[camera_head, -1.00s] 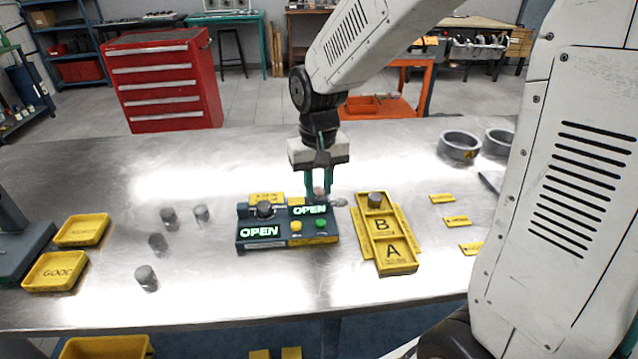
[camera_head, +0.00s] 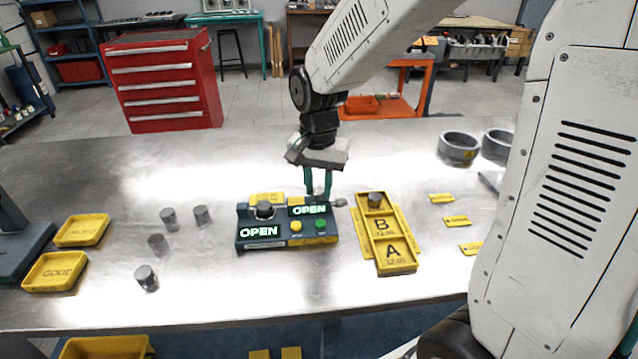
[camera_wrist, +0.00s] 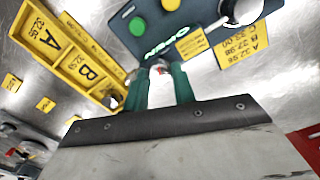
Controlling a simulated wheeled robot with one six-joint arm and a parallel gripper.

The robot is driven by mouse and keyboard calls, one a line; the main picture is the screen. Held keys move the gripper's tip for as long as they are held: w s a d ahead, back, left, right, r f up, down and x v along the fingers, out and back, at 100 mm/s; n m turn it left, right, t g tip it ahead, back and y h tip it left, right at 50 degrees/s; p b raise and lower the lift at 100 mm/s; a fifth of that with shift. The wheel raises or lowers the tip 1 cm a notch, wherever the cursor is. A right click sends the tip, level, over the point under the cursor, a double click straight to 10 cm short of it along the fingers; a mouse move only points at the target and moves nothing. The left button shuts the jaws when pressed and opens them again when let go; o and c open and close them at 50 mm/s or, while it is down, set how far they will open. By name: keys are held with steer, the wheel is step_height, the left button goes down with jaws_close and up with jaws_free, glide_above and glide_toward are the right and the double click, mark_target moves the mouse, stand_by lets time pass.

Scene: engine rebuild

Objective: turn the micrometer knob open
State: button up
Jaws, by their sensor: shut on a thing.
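The dark teal gauge box (camera_head: 285,243) stands on the metal bench, with two lit displays that both read OPEN (camera_head: 260,231). My gripper (camera_head: 319,190) points down at the box's back right edge. Its green fingers are shut on the small metallic micrometer knob, seen between the fingertips in the wrist view (camera_wrist: 160,68). A metal part also shows just right of the fingers in the head view (camera_head: 340,202); the fingers partly hide the knob. The box carries a yellow button (camera_head: 296,227), a green button (camera_head: 321,223) and a dark round part (camera_head: 264,209) at its back left.
A yellow tray marked A and B (camera_head: 398,268) lies right of the box with a metal cylinder (camera_head: 375,199) in it. Several loose cylinders (camera_head: 147,278) stand at left, near two yellow trays (camera_head: 82,231). Metal rings (camera_head: 459,147) sit at the back right.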

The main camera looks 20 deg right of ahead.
mark_target(319, 190)
stand_by(0.3)
steer(key=o, duration=1)
step_height(319, 190, up, 8)
steer(key=shift+f, duration=0.1)
steer(key=shift+s+n, duration=0.1)
steer(key=shift+n, duration=0.3)
steer(key=s+d+r+n, duration=0.1)
steer(key=s+n, duration=0.1)
steer(key=s, duration=0.5)
steer(key=s+d+r+n+t, duration=0.1)
steer(key=s+n, duration=0.1)
steer(key=s, duration=0.5)
steer(key=s+d+r+n, duration=0.1)
steer(key=s+n, duration=0.2)
steer(key=s, duration=0.5)
